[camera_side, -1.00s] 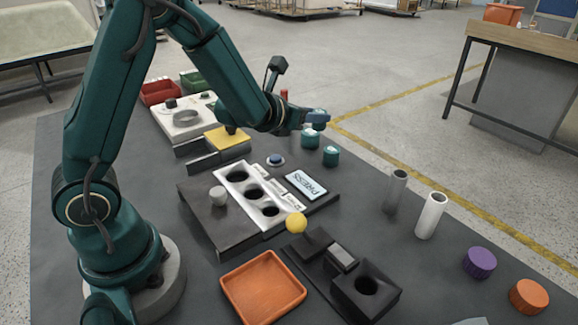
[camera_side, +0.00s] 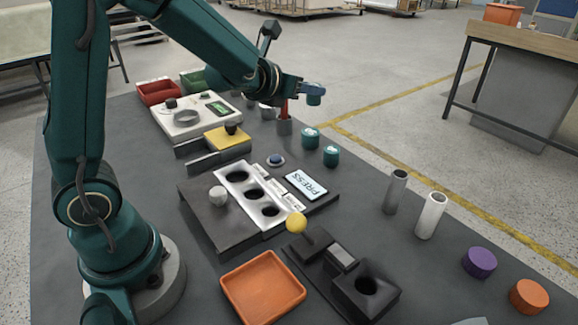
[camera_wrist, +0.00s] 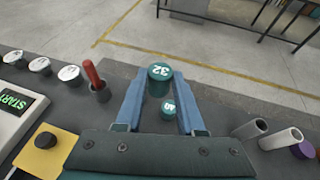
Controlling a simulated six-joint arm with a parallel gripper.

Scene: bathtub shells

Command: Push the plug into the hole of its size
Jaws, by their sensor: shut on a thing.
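My gripper (camera_side: 313,90) is up in the air beyond the far right corner of the hole panel. Its blue fingers (camera_wrist: 160,72) are shut on a teal plug (camera_side: 314,99) marked 32, also in the wrist view (camera_wrist: 160,81). Two other teal plugs, a far one (camera_side: 309,139) and a near one (camera_side: 330,157), stand on the mat below. The wrist view shows one of these smaller behind the held plug (camera_wrist: 168,107); its number is hard to read. The white panel (camera_side: 224,167) has three dark holes: far (camera_side: 237,176), middle (camera_side: 255,194) and near (camera_side: 270,211).
A PRESS plate (camera_side: 305,185) lies right of the panel. A red stick (camera_side: 284,108) stands in a grey holder left of my gripper. Grey (camera_side: 395,190) and white (camera_side: 431,215) tubes stand to the right. An orange tray (camera_side: 263,287) lies in front.

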